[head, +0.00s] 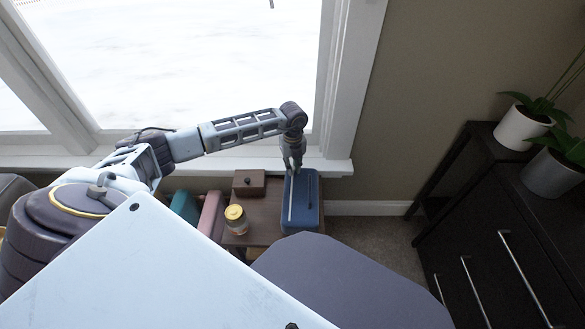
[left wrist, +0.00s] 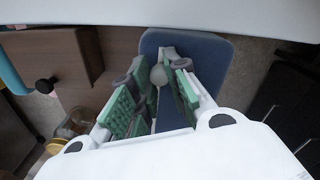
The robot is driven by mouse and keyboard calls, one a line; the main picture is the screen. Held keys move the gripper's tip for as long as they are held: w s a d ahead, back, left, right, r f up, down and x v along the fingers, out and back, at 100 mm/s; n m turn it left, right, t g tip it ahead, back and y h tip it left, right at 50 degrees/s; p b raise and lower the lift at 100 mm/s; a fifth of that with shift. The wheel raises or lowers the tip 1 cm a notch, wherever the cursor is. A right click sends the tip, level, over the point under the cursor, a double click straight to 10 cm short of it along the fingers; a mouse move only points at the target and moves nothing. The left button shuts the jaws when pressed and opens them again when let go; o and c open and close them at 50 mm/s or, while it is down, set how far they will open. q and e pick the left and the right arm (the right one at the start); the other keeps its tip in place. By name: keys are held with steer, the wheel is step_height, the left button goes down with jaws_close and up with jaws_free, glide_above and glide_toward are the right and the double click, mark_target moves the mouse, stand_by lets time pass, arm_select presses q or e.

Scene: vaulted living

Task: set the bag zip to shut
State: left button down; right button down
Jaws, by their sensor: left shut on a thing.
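The blue bag (head: 309,212) lies on the small wooden table, with a pale zip line (head: 291,204) running along its top. My left gripper (head: 292,168) is over the far end of the bag, pointing down. In the left wrist view the blue bag (left wrist: 208,50) is under the green-padded fingers of my left gripper (left wrist: 156,92). A grey rounded zip pull (left wrist: 158,75) sits between the fingers, and the gripper is shut on it. Much of the zip is hidden by the fingers in the left wrist view. My right gripper is not in view.
A brown wooden box (head: 249,183) and a yellow-lidded jar (head: 236,217) stand left of the bag on the table (head: 263,228). The window sill (head: 330,167) is just behind. A dark cabinet (head: 500,235) with potted plants stands at the right, across open carpet.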

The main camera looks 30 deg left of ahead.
arm_select(q)
steer(key=shift+w+a+r, duration=0.1)
steer(key=shift+w+a, duration=0.4)
steer(key=shift+w, duration=0.3)
steer(key=c, duration=1.3)
jaws_free()
steer(key=shift+w, duration=0.1)
steer(key=shift+r, duration=5.95)
steer(key=shift+f, duration=0.1)
